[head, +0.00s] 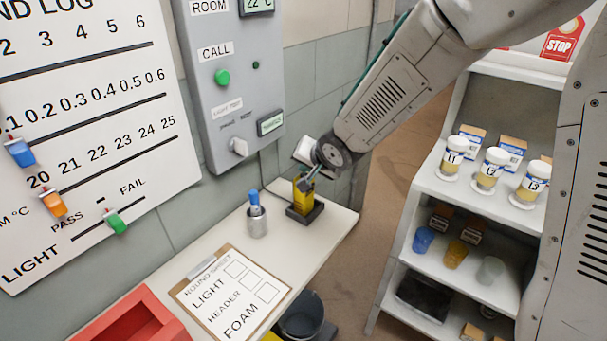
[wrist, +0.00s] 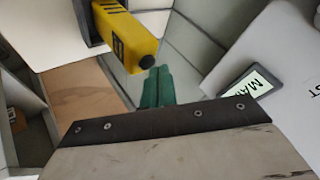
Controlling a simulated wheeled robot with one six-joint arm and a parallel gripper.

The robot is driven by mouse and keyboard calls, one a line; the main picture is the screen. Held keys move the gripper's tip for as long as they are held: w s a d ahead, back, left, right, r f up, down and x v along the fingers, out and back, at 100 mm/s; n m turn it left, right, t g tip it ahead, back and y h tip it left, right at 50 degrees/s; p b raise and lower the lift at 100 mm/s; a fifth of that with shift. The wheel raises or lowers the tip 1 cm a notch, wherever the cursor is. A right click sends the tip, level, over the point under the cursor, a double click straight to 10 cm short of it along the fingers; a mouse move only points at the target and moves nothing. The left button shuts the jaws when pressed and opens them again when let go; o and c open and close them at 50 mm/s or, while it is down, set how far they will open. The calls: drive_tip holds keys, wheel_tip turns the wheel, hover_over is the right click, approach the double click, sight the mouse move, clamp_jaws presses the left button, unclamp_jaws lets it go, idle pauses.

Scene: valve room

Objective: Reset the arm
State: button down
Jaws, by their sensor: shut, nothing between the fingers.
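My arm reaches in from the upper right in the head view. My gripper (head: 307,184) is above the white table, over a yellow device (head: 302,200) that stands upright in a dark holder (head: 306,213). In the wrist view the green fingertips of my gripper (wrist: 157,87) are together with nothing between them. The yellow device (wrist: 128,38) lies just beyond them there. I cannot tell from these views whether the fingertips touch it.
A grey control panel (head: 226,75) with a green button (head: 222,76) and knob (head: 238,147) is on the wall. A metal cup (head: 257,221) with a blue-topped item, a clipboard (head: 228,295) and a red tray (head: 125,322) are on the table. A shelf (head: 480,199) with jars stands right.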

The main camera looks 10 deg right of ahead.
drive_tip(key=shift+r, duration=0.25)
drive_tip(key=shift+d+r, duration=0.15)
drive_tip(key=s+d+r+n+g+h, duration=0.1)
drive_tip(key=s+d+r+h, duration=0.1)
drive_tip(key=s+d+r, duration=0.4)
drive_tip(key=s+d+r+g+h, duration=0.2)
drive_tip(key=s+d+r, duration=0.1)
drive_tip(key=s+d, duration=0.55)
drive_tip(key=s+d+r+n+g, duration=0.1)
drive_tip(key=s+d+g, duration=0.1)
drive_tip(key=s, duration=0.8)
drive_tip(key=s+d+r+n+g, duration=0.1)
drive_tip(key=s+d+r+n, duration=0.1)
drive_tip(key=s, duration=0.8)
drive_tip(key=shift+g, duration=0.4)
drive_tip(key=shift+r, duration=0.1)
